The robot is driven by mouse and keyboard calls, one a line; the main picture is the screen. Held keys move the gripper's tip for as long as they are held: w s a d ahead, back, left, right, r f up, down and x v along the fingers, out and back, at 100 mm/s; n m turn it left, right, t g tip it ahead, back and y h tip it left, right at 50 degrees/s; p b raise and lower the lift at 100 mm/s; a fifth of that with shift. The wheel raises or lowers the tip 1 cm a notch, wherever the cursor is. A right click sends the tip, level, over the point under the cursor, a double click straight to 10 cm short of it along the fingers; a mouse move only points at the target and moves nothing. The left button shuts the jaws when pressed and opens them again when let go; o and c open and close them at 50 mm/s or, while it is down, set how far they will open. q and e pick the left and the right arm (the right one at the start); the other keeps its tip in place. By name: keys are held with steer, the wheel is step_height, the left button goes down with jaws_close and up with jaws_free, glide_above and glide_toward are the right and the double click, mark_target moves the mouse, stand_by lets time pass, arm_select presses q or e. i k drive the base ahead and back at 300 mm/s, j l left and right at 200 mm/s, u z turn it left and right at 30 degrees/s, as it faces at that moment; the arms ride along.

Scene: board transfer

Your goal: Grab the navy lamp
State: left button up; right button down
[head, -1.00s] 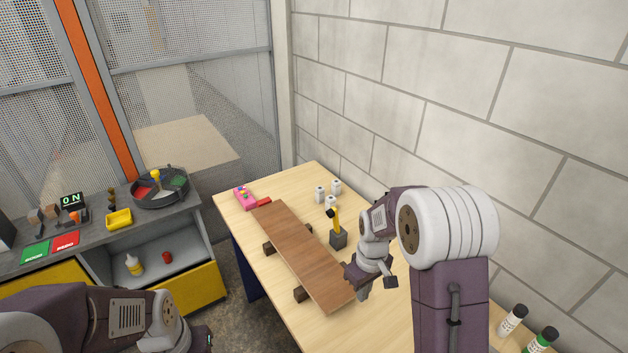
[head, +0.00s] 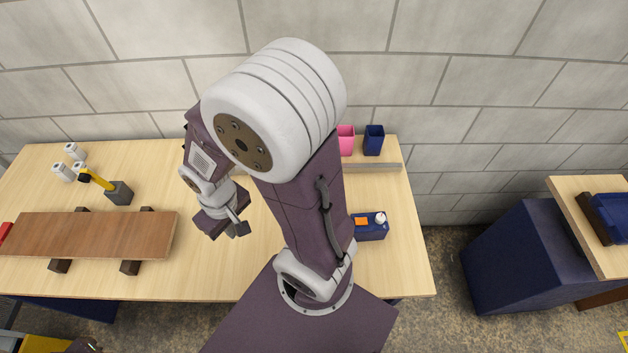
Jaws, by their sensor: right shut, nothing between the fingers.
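A navy box (head: 370,230) with an orange patch and a white round knob on top stands on the right part of the wooden table. I cannot tell whether it is the navy lamp; no other navy thing here looks clearly like a lamp. My right gripper (head: 240,230) is shut and empty above the table, left of the navy box and apart from it. My right arm stands between them and covers part of the table. Of my left arm only a sliver shows at the bottom left; its fingers are out of view.
A brown board (head: 90,235) lies on dark blocks at the left. Behind it are a yellow-armed thing on a grey base (head: 119,193) and white rolls (head: 74,151). A pink cup (head: 346,139), a navy cup (head: 374,140) and a grey strip (head: 385,167) are at the back.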

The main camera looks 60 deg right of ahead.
mark_target(372, 232)
steer(key=z, duration=2.8)
steer(key=j+u, duration=0.2)
steer(key=j, duration=0.9)
